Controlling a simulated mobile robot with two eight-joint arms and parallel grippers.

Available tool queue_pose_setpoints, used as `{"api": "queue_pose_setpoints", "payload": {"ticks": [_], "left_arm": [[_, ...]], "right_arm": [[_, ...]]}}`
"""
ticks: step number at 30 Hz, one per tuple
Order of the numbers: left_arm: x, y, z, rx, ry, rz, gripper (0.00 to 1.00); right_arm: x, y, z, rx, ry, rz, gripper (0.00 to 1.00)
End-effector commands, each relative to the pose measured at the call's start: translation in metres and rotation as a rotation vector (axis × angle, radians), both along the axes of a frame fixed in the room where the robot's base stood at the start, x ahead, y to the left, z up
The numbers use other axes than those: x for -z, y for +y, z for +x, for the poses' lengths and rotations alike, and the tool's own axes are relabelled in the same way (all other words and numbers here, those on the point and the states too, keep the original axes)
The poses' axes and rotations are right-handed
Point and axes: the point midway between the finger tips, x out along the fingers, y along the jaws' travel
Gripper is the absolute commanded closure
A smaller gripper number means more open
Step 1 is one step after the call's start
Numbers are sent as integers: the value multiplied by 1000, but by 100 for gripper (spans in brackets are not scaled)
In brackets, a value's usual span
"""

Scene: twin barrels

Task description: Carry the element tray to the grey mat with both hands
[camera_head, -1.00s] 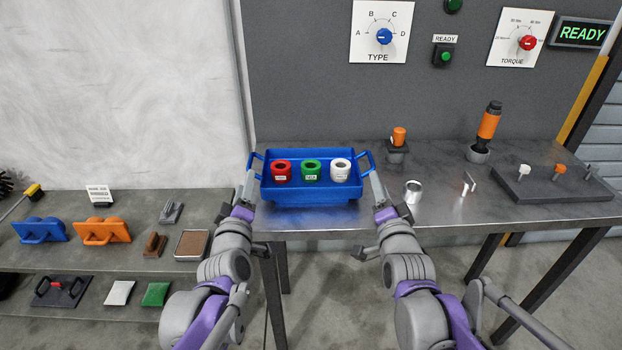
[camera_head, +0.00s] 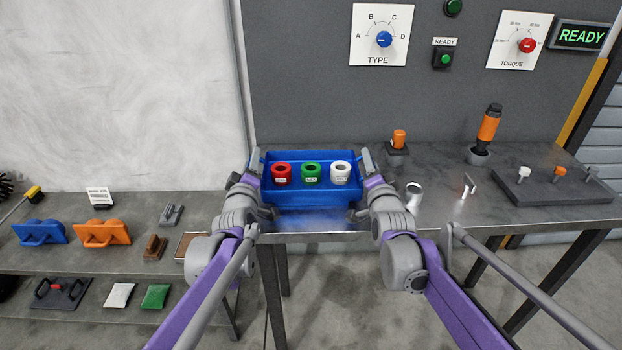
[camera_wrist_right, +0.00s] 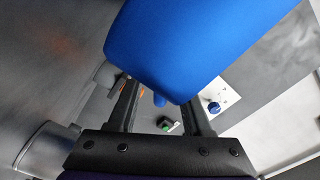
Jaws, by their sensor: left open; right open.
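My right gripper (camera_head: 367,160) is open at the right end. Both handles are largely hidden by the grippers. In the right wrist view, the blue tray (camera_wrist_right: 190,45) is very close, above the open fingers of my right gripper (camera_wrist_right: 160,110); I cannot tell if they touch it. I cannot make out a grey mat.
A lower shelf (camera_head: 60,255) at left holds orange and blue handled pieces.

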Motion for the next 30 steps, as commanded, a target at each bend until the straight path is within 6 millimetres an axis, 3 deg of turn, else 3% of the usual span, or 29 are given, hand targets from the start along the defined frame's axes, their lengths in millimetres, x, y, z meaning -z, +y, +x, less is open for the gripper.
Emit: {"api": "queue_pose_setpoints", "payload": {"ticks": [4,12,30], "left_arm": [[0,0,0,0,0,0,50],[0,0,0,0,0,0,99],[0,0,0,1,1,-1,100]], "right_arm": [[0,0,0,0,0,0,50],[0,0,0,0,0,0,99],[0,0,0,0,0,1,100]]}}
